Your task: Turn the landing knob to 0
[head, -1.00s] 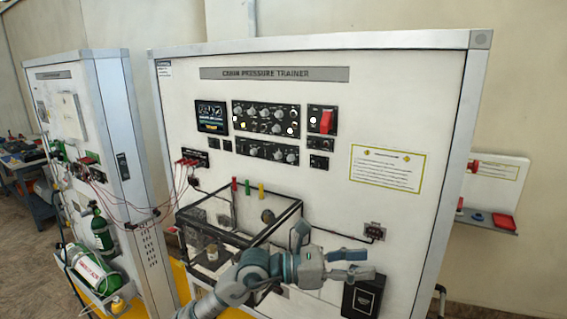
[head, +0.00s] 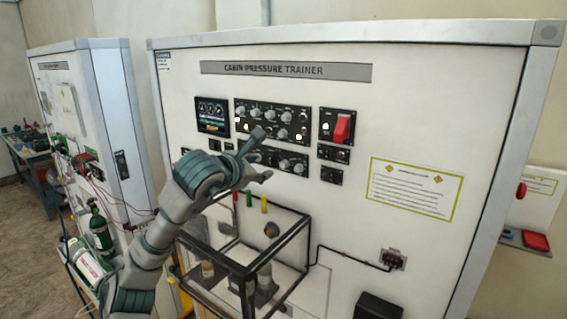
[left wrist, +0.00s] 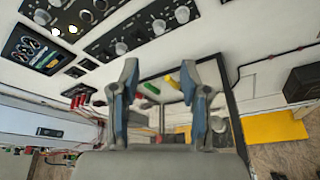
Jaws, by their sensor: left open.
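The cabin pressure trainer panel (head: 345,90) stands ahead of me. Its upper knob panel (head: 272,119) holds several grey knobs and lit white spots. A lower knob panel (head: 283,161) carries a row of grey knobs; its left part is hidden behind my gripper in the head view. The lower row also shows in the left wrist view (left wrist: 150,32). I cannot read which knob is the landing knob. My left gripper (head: 265,155) is open and empty, in front of the lower panel's left part. Its two fingers (left wrist: 162,85) stand apart in the left wrist view. My right gripper is out of view.
A clear box with a black frame (head: 245,262) juts out below the knobs. A red switch (head: 342,128) and a display screen (head: 212,116) flank the upper knobs. Colored toggles (head: 249,200) sit above the box. A second cabinet with green cylinders (head: 101,232) stands left.

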